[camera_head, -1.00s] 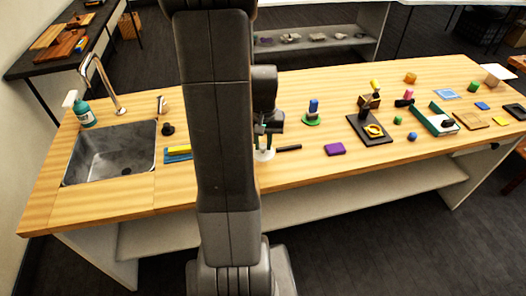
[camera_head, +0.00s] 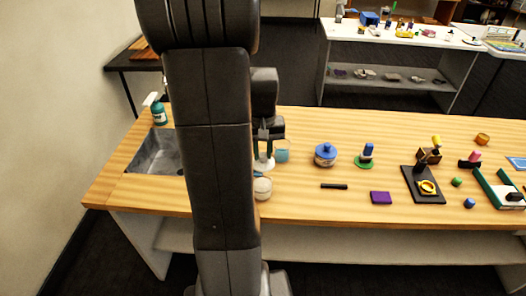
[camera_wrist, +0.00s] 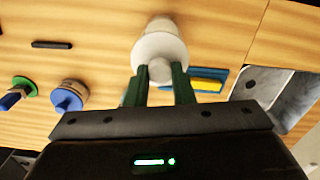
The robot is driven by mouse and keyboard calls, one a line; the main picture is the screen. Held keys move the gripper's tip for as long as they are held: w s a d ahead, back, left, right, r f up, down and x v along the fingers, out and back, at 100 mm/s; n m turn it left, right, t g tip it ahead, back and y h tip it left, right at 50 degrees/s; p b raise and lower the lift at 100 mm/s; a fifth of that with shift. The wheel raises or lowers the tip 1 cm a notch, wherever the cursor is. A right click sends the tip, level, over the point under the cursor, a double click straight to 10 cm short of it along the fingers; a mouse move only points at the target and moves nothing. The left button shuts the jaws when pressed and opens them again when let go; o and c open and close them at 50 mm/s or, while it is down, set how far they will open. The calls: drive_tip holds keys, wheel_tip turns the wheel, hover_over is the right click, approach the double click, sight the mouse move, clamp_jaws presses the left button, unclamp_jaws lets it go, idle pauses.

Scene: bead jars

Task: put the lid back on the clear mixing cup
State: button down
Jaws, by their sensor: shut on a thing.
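My gripper (camera_wrist: 160,70) is shut on the knob of a white lid (camera_wrist: 158,48), with one green finger on each side. In the head view the white lid (camera_head: 263,164) shows below my gripper (camera_head: 264,148), partly behind my arm. A clear cup with blue contents (camera_head: 282,151) stands just right of the gripper. A second clear vessel with whitish contents (camera_head: 263,189) stands nearer the front edge. In the wrist view a pale vessel (camera_wrist: 163,24) shows just beyond the lid. I cannot tell whether the lid touches either vessel.
A jar with a blue lid (camera_head: 326,154) and a green disc with a blue block (camera_head: 366,156) stand to the right. A black bar (camera_head: 334,186) and purple block (camera_head: 381,198) lie in front. A blue and yellow item (camera_wrist: 205,79) lies near the sink (camera_wrist: 285,95).

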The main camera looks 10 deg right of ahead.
sight(262, 167)
drive_tip(key=shift+a+f, duration=0.15)
drive_tip(key=shift+a, duration=0.05)
drive_tip(key=shift+f+b, duration=2.5)
drive_tip(key=shift+f, duration=0.55)
drive_tip(key=shift+f, duration=0.15)
drive_tip(key=c, duration=0.7)
unclamp_jaws()
drive_tip(key=shift+r+p, duration=2.95)
drive_tip(key=shift+r, duration=0.6)
